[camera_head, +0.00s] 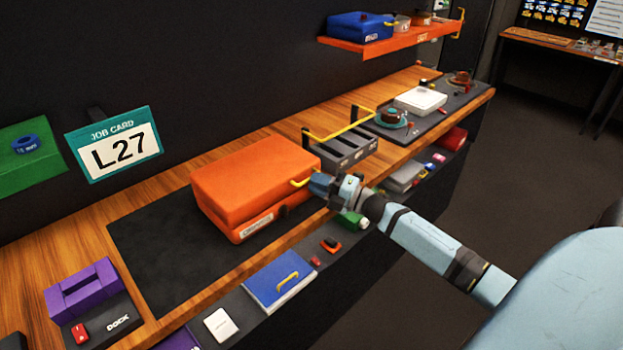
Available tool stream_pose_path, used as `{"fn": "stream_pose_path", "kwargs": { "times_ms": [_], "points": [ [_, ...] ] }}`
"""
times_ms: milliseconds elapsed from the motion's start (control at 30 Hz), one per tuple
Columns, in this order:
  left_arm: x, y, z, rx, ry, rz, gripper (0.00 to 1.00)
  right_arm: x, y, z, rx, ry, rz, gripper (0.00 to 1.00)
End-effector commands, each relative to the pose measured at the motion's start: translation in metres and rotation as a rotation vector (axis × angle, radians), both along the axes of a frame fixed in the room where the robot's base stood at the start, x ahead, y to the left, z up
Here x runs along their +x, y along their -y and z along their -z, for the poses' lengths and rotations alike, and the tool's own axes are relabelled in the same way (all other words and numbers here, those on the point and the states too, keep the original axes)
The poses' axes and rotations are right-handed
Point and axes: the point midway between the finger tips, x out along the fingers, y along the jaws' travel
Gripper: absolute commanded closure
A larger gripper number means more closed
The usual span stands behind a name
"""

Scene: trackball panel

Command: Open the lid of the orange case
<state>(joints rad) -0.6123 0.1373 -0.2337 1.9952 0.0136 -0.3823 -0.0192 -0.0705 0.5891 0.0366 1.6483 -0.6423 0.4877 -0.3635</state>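The orange case (250,181) lies on a dark mat (165,262) on the wooden bench, with its lid down. A pale label is on its front face. A yellow handle (302,182) sticks out at the case's right end. My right gripper (316,184) is at that end, its tip right by the handle. I cannot tell whether the fingers are around the handle or only beside it, as the fingers are small and partly hidden. My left gripper is not in view.
A grey slotted rack (347,152) with a yellow bar stands just behind my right gripper. A purple block (84,290) and a job card (114,145) are at left. A lower front ledge holds a blue box (280,280) and small items. An orange shelf (385,43) hangs above.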

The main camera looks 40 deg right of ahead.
Motion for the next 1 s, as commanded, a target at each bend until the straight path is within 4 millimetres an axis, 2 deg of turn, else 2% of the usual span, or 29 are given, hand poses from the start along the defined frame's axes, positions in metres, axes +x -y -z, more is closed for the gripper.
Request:
{"fn": "stream_pose_path", "kwargs": {
  "times_ms": [200,500,600,867,1000],
  "points": [
    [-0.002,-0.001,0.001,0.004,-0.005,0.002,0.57,0.016,-0.008,-0.003,0.000,0.000,0.000,0.80],
    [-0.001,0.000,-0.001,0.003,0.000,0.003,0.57,0.017,-0.009,-0.002,0.001,-0.001,0.001,0.80],
    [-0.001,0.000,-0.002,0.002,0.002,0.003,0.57,0.017,-0.009,-0.003,0.001,-0.001,0.001,1.00],
    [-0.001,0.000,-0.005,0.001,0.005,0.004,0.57,0.017,-0.008,-0.004,0.000,-0.004,0.001,1.00],
    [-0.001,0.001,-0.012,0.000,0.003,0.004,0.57,0.017,-0.003,-0.011,-0.004,-0.023,0.000,1.00]
  ]
}}
